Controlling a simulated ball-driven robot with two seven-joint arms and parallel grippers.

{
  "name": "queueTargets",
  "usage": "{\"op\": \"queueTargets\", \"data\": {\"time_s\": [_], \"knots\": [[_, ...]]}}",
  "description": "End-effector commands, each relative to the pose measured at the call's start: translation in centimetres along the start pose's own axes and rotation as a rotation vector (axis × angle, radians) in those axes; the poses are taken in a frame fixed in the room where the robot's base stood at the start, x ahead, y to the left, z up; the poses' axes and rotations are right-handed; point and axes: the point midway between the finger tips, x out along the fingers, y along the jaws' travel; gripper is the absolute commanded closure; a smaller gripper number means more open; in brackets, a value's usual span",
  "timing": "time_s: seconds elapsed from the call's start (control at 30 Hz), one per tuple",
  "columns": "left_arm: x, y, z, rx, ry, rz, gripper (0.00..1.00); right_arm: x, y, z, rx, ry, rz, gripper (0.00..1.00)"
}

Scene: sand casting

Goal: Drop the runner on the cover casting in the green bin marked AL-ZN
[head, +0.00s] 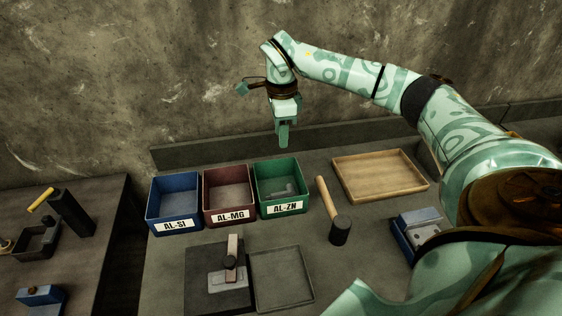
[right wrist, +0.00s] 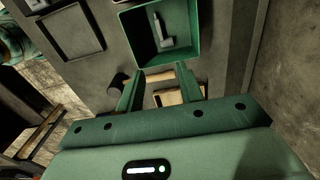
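The green bin marked AL-ZN (head: 283,208) stands at the right end of a row of three bins. A grey L-shaped piece, seemingly the runner (head: 285,190), lies on its floor; it also shows in the right wrist view (right wrist: 162,31). My right gripper (head: 283,143) is above and behind the green bin, apart from it. Its two fingers are spread with nothing between them in the right wrist view (right wrist: 158,75). A grey piece, perhaps the cover casting (head: 222,279), lies on a dark square block under a brown upright part. My left gripper is not in view.
The blue AL-SI bin (head: 174,228) and red AL-MG bin (head: 229,218) stand left of the green one. A mallet (head: 340,231), a wooden tray (head: 381,198) and a blue fixture (head: 405,236) are to the right. An empty dark tray (head: 282,279) lies in front. A wall rises behind.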

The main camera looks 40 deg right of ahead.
Motion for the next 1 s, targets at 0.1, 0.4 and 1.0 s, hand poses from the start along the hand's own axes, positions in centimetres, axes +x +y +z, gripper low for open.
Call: {"op": "queueTargets", "data": {"time_s": [0.1, 0.4, 1.0], "knots": [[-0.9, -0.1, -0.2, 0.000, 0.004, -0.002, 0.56, -3.5, -0.1, 0.0, 0.001, -0.002, -0.005, 0.63], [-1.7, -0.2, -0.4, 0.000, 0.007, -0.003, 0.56, -7.3, 0.0, 0.0, 0.000, -0.001, 0.000, 0.63], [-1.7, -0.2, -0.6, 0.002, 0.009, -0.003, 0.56, -7.4, 0.0, 0.0, 0.000, 0.000, 0.001, 0.63]]}}
